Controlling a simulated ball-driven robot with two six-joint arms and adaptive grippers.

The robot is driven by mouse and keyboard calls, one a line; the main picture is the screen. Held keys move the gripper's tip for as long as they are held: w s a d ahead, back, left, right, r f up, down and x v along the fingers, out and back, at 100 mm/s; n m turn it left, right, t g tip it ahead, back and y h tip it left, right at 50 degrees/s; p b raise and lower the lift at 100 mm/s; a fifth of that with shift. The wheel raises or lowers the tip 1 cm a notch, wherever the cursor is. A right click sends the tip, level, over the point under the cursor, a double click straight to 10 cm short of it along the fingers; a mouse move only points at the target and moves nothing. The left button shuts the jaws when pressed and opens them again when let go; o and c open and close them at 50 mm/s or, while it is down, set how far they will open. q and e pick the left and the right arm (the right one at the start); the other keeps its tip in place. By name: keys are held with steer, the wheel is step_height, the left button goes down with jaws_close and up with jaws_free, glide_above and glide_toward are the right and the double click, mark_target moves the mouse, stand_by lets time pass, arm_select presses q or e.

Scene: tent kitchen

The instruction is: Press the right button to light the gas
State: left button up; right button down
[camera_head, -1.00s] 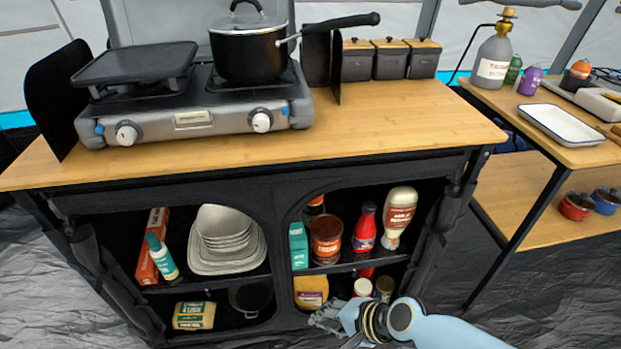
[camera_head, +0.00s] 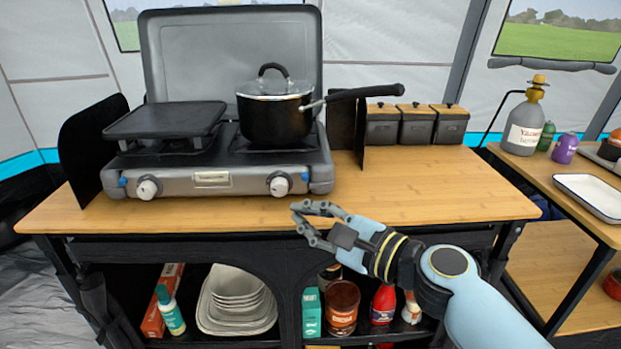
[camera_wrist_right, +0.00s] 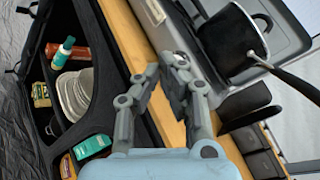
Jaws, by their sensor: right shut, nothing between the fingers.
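The grey two-burner gas stove (camera_head: 240,182) stands on the wooden counter. Its front has a left knob (camera_head: 148,187) and a right knob (camera_head: 279,184). A small blue right button (camera_head: 305,177) sits just right of the right knob, and a blue left button (camera_head: 122,182) is by the left knob. My right gripper (camera_head: 298,216) is shut and empty, in front of the stove and below the right knob in the head view, apart from the button. The right wrist view shows its fingertips (camera_wrist_right: 164,66) close together near the counter edge. My left gripper is not in view.
A black lidded pot (camera_head: 275,115) is on the right burner, its handle reaching right. A flat griddle (camera_head: 165,119) covers the left burner. Black wind panels flank the stove. Several grey canisters (camera_head: 415,125) stand behind. The counter front (camera_head: 440,190) is clear.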

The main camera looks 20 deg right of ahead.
mark_target(305, 177)
steer(key=shift+w, duration=0.1)
steer(key=w, duration=0.2)
steer(key=w+d+b, duration=0.1)
steer(key=w, duration=0.1)
steer(key=w+d, duration=0.1)
steer(key=w, duration=0.1)
steer(key=shift+w+f+b, duration=0.15)
steer(key=shift+w+b, duration=0.15)
steer(key=shift+w, duration=0.1)
steer(key=shift+w+d, duration=0.2)
steer(key=shift+w, duration=0.5)
steer(key=shift+w, duration=0.1)
stand_by(0.8)
steer(key=shift+w+d+b, duration=0.1)
steer(key=shift+w+b, duration=0.2)
steer(key=shift+w+d, duration=0.15)
steer(key=shift+w, duration=0.25)
stand_by(0.6)
steer(key=shift+s, duration=0.1)
steer(key=shift+s+a, duration=0.25)
steer(key=shift+s, duration=0.45)
steer(key=shift+s, duration=0.1)
